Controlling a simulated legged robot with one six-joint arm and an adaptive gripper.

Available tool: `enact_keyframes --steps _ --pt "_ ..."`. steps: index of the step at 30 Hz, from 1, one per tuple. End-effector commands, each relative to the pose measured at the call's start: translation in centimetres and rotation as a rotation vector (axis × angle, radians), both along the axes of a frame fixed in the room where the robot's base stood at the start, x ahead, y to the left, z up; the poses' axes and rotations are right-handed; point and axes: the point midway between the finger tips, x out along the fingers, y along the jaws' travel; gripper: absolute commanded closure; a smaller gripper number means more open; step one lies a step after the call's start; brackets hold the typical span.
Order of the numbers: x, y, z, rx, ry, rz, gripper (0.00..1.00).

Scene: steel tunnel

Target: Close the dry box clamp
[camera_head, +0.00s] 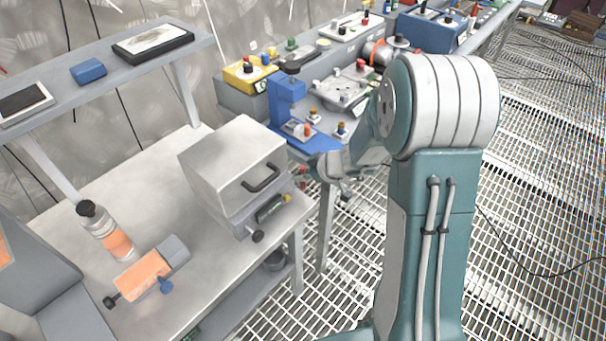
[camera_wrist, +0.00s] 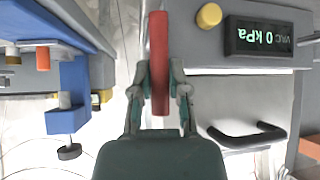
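The dry box (camera_head: 225,163) is a grey metal box with a black handle, standing on the right part of the light bench. In the wrist view its grey front (camera_wrist: 215,90) fills the right side. A long red lever (camera_wrist: 159,50), which looks like its clamp handle, points straight up the picture. My gripper (camera_wrist: 160,75) has one finger on each side of the lever, close against it; the lever's lower end lies between the fingers. In the head view my gripper (camera_head: 335,172) is beside the box's right end, where only a little red shows.
A display reading 0 kPa (camera_wrist: 262,36) and a yellow knob (camera_wrist: 209,15) are close to the lever. A blue stand (camera_head: 287,97) is beyond my gripper. A bottle (camera_head: 105,232) and an orange-grey device (camera_head: 147,272) are on the bench. Grated floor is open at right.

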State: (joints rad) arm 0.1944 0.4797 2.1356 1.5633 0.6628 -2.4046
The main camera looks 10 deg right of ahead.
Motion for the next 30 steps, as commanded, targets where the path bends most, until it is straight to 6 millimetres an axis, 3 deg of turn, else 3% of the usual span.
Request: enact_keyframes --steps 1,3,17,30 --pt "-0.3 0.0 -0.4 -0.003 0.010 0.001 0.74" --pt "-0.3 0.0 -0.4 -0.003 0.009 0.001 0.43" --pt "-0.3 -0.3 0.3 0.000 0.001 -0.001 0.43" --pt "-4.6 -4.8 6.1 -0.003 0.002 -0.002 0.43"
